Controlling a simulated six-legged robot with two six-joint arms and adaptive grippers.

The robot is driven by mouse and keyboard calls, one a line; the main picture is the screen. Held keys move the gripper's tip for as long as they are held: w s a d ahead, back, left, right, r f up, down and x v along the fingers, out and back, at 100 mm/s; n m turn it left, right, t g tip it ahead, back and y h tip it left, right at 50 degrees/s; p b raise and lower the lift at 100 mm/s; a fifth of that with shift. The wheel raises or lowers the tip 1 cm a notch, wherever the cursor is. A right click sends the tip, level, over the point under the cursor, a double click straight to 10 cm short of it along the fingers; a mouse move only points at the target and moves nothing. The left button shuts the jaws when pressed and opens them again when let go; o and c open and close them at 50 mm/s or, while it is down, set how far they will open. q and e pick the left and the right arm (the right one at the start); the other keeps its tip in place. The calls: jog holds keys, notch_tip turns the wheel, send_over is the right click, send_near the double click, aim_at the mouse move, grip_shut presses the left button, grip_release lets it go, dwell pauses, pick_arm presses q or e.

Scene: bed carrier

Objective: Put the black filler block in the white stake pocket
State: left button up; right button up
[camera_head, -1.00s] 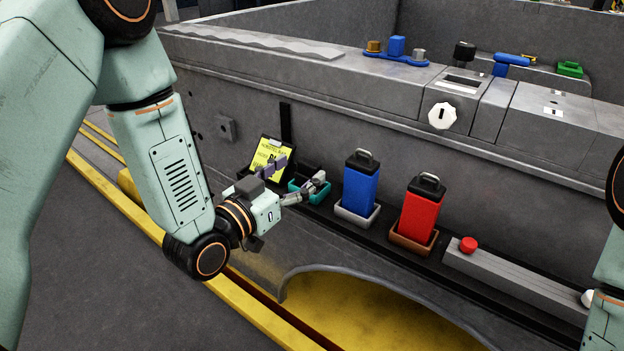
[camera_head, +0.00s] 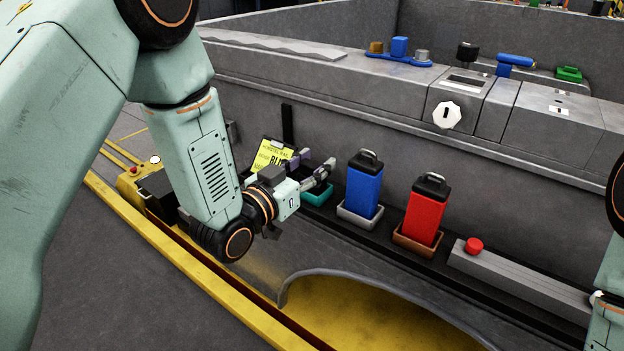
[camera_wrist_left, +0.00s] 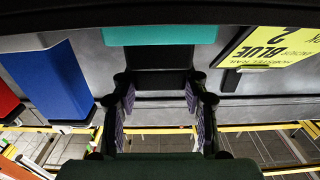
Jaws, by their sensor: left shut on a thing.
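The black filler block (camera_wrist_left: 158,65) shows in the left wrist view as a dark block between my purple-padded fingers. Its lower end is at the teal pocket (camera_wrist_left: 155,36); I cannot tell whether it still sits inside. In the head view my left gripper (camera_head: 326,170) is shut just above the teal pocket (camera_head: 317,196), and the block is mostly hidden against dark parts. The pale grey-white pocket (camera_head: 359,217), to the right of it, holds an upright blue block (camera_head: 365,188). My right gripper is out of view.
A red block (camera_head: 426,212) stands in a brown pocket (camera_head: 414,243) further right. A grey bar with a red button (camera_head: 474,246) follows on the ledge. A yellow sign (camera_head: 272,154) leans behind my left gripper. The high grey wall rises close behind the pockets.

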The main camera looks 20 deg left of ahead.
pick_arm(q)
jog(key=c, duration=0.5)
